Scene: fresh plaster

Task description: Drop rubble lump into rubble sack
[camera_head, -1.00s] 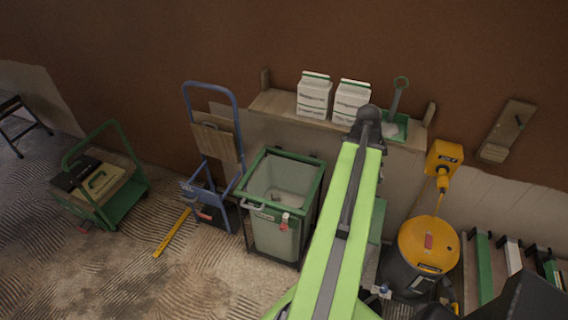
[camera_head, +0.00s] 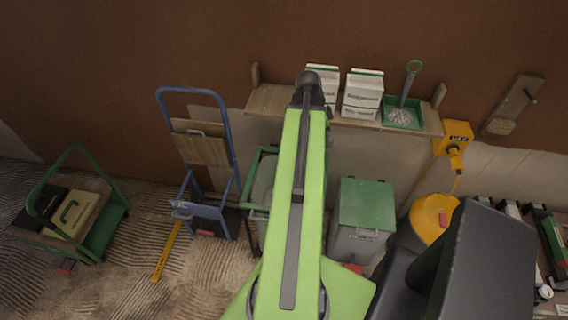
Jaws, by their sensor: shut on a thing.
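An open container with a green frame and a pale grey liner (camera_head: 262,190), which looks like the rubble sack, stands on the floor below the shelf. My light green arm crosses in front of it and hides its right part and most of its inside. The arm's dark far end shows in front of the shelf, left of the white boxes' middle. I cannot make out my gripper's jaws; they are not visible beyond or behind the arm. No rubble lump can be made out.
A grey bin with a green lid (camera_head: 367,205) stands right of my arm. A blue hand truck (camera_head: 197,150) stands left. A green trolley (camera_head: 100,240) is at far left, a yellow level (camera_head: 167,250) on the floor. A shelf (camera_head: 270,99) holds white boxes and a green tray.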

